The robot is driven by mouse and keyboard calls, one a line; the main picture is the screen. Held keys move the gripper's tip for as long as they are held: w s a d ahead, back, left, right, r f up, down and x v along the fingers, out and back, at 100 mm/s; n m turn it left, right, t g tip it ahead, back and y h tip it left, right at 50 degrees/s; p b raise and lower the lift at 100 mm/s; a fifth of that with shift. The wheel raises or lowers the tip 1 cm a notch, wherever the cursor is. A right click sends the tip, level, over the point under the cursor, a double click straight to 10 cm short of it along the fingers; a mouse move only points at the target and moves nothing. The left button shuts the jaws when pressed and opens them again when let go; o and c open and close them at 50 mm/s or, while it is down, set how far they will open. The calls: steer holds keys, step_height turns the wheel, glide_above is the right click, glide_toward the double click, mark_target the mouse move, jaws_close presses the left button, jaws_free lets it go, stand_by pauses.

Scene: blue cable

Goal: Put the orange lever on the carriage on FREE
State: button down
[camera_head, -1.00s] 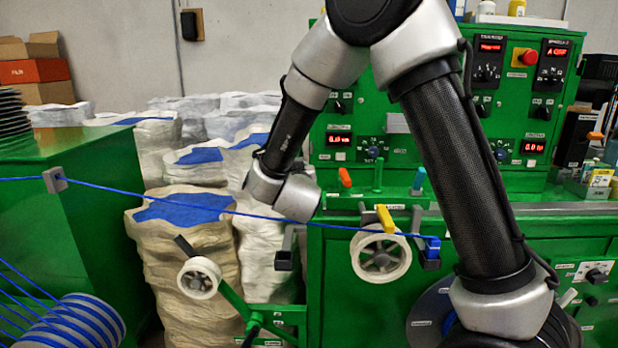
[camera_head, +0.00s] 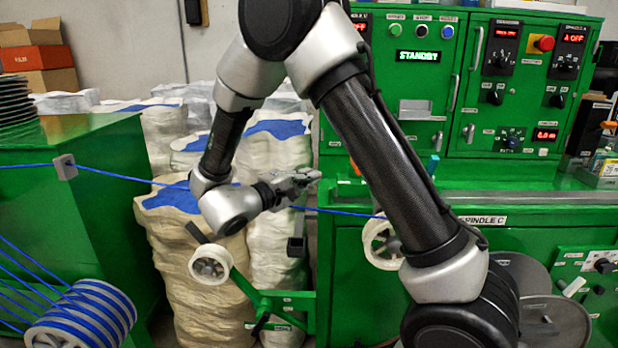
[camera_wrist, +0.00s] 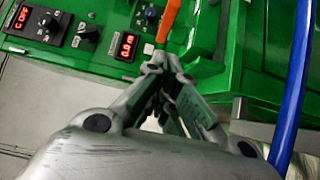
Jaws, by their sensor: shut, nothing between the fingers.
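The orange lever (camera_wrist: 168,20) shows at the top of the wrist view, against the green machine, and its upper end is cut off. My gripper (camera_wrist: 160,66) is shut and empty, with its tips just below the lever's lower end in the picture. I cannot tell whether they touch. In the head view my gripper (camera_head: 312,177) points right, in front of the green machine, and my arm hides most of the lever's area. I cannot read a FREE mark or tell the lever's setting.
The blue cable (camera_head: 115,176) runs across the head view behind my gripper; it passes close at right in the wrist view (camera_wrist: 293,90). A white pulley (camera_head: 209,265) on a green arm is below. White sacks (camera_head: 275,170) stand behind. A display (camera_head: 417,56) reads STANDBY.

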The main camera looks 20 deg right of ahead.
mark_target(340, 183)
steer(key=shift+w+d, duration=0.3)
steer(key=shift+d, duration=1.35)
steer(key=shift+w+d, duration=0.3)
steer(key=shift+d, duration=1.4)
steer(key=shift+w+d, duration=0.3)
steer(key=shift+d, duration=1.35)
steer(key=shift+s, duration=0.1)
steer(key=shift+s+d+n+t+y, duration=0.65)
steer(key=shift+s+d+t, duration=0.2)
steer(key=shift+s+t, duration=0.2)
